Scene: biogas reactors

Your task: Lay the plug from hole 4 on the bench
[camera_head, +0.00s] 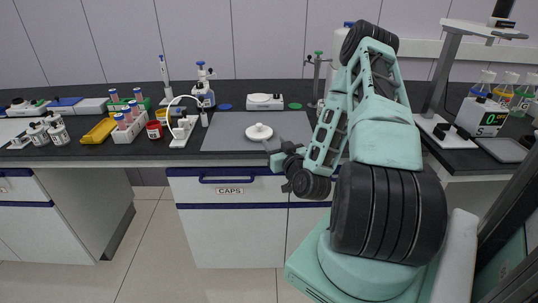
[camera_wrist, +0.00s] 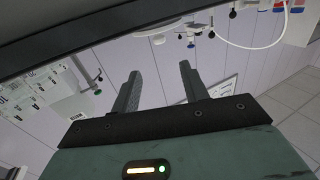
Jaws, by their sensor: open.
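The black bench (camera_head: 190,158) runs along the wall in the head view. No numbered holes can be made out, and I cannot tell which thing is the plug from hole 4. A round white piece with a knob (camera_head: 259,132) sits on the grey mat (camera_head: 222,133) on the bench. My gripper shows in the wrist view (camera_wrist: 160,85) with its two fingers apart and nothing between them. In the head view the end of my arm is over the bench's front edge, just right of the round white piece; its fingers are too small to make out.
Left of the mat stand a white tube rack (camera_head: 124,133), a red-labelled jar (camera_head: 154,130), a yellow tray (camera_head: 99,131) and a white stand with a hose (camera_head: 184,130). A white device (camera_head: 265,101) is behind the mat. The mat is mostly clear.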

